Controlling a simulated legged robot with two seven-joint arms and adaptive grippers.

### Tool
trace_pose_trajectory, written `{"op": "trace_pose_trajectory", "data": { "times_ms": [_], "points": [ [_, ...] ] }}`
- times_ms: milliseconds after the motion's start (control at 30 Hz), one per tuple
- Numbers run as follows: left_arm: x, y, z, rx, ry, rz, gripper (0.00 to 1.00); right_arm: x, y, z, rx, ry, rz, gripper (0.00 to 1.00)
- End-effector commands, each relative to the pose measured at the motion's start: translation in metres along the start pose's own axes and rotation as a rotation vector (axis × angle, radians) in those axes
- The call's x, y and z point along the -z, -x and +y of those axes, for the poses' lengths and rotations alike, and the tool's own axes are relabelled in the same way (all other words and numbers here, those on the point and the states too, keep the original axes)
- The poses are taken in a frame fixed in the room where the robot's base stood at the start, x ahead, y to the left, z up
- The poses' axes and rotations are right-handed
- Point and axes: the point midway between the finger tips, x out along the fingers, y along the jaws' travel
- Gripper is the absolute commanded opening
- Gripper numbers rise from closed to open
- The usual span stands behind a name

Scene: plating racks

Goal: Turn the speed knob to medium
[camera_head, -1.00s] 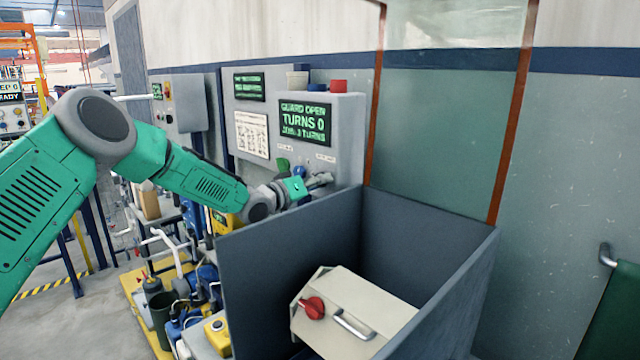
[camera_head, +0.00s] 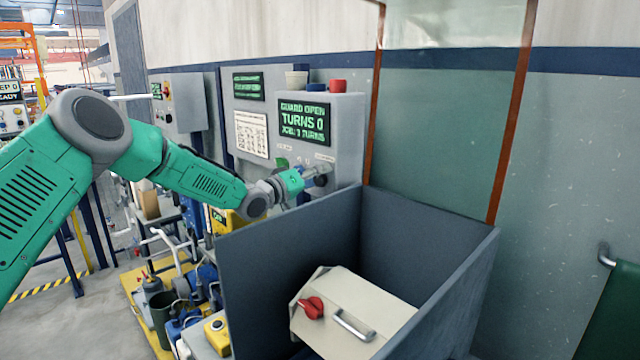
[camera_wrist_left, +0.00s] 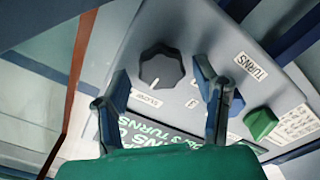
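In the left wrist view, a dark grey ridged knob (camera_wrist_left: 161,66) sits on the grey control box, with a small upside-down label (camera_wrist_left: 148,99), seemingly SPEED, beside it. A blue knob (camera_wrist_left: 203,68) near the TURNS label (camera_wrist_left: 252,65) and a green knob (camera_wrist_left: 261,123) are to its right. My left gripper (camera_wrist_left: 166,88) is open, its fingers spread on either side of the dark knob's line and seemingly short of it. In the head view the left gripper (camera_head: 313,174) is at the box front and hides much of the knobs. My right gripper is out of view.
The box display (camera_head: 304,121) reads GUARD OPEN, TURNS 0. A grey open-topped bin (camera_head: 285,265) stands below, holding a pale box (camera_head: 365,300) with a red knob and a handle. A clear panel (camera_head: 440,140) with orange edges rises on the right.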

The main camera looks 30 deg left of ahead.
Motion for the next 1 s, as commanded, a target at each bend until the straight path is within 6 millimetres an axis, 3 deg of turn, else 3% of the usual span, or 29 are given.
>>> {"op": "trace_pose_trajectory", "data": {
  "times_ms": [367,467,800,1000],
  "points": [
    [-0.008,0.006,-0.003,0.008,-0.001,-0.016,0.55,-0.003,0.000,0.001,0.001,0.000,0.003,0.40],
    [-0.008,0.018,-0.003,0.008,0.001,-0.016,0.55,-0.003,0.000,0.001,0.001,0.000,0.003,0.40],
    [-0.004,0.089,-0.006,0.006,0.006,-0.011,0.55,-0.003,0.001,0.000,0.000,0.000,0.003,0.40],
    [-0.004,0.114,-0.007,0.006,0.003,-0.011,0.55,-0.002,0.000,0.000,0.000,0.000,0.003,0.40]
  ]
}}
